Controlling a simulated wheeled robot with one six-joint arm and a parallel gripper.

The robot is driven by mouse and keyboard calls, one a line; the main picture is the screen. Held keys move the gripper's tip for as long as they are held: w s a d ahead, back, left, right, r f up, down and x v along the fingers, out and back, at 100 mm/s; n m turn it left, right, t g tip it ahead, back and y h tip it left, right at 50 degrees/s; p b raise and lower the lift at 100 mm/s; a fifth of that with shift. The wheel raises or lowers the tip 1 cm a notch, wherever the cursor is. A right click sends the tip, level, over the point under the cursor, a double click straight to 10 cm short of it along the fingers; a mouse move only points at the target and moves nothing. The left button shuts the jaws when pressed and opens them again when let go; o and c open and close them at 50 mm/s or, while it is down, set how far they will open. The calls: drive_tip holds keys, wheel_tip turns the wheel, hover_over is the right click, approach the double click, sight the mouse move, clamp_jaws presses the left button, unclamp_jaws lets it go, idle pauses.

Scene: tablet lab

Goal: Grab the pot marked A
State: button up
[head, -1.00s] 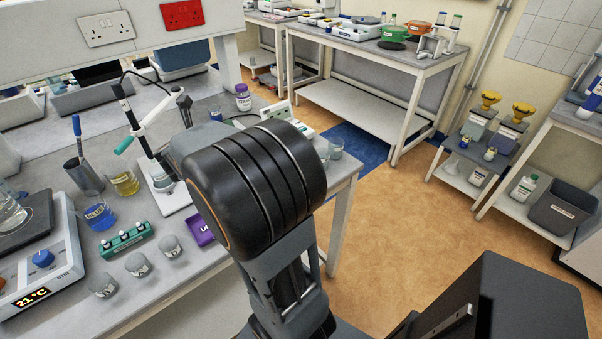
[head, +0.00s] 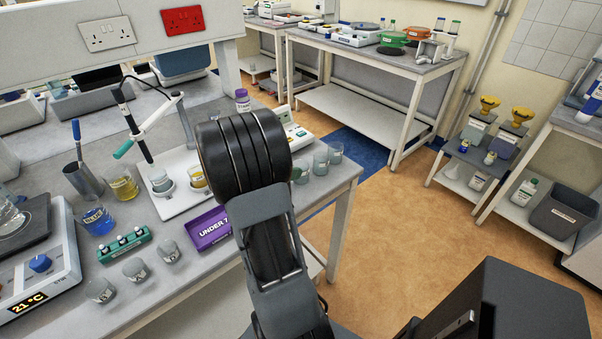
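Three small grey pots stand in a slanting row along the front edge of the left bench: a near-left pot (head: 100,290), a middle pot (head: 135,269) and a right pot (head: 169,251). Each has a small mark on its front, but the marks are too small to read, so I cannot tell which is A. My arm rises from the bottom centre, and its thick black joint hides part of the bench right of the pots. My gripper is not in view.
Behind the pots are a green rack (head: 124,245), a beaker of blue liquid (head: 98,220) and a purple tray (head: 208,228). A stirrer showing 21 °C (head: 40,265) stands left. Several glass beakers (head: 320,162) stand right of my arm. Floor (head: 390,240) is open at right.

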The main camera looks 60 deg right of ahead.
sight(308, 164)
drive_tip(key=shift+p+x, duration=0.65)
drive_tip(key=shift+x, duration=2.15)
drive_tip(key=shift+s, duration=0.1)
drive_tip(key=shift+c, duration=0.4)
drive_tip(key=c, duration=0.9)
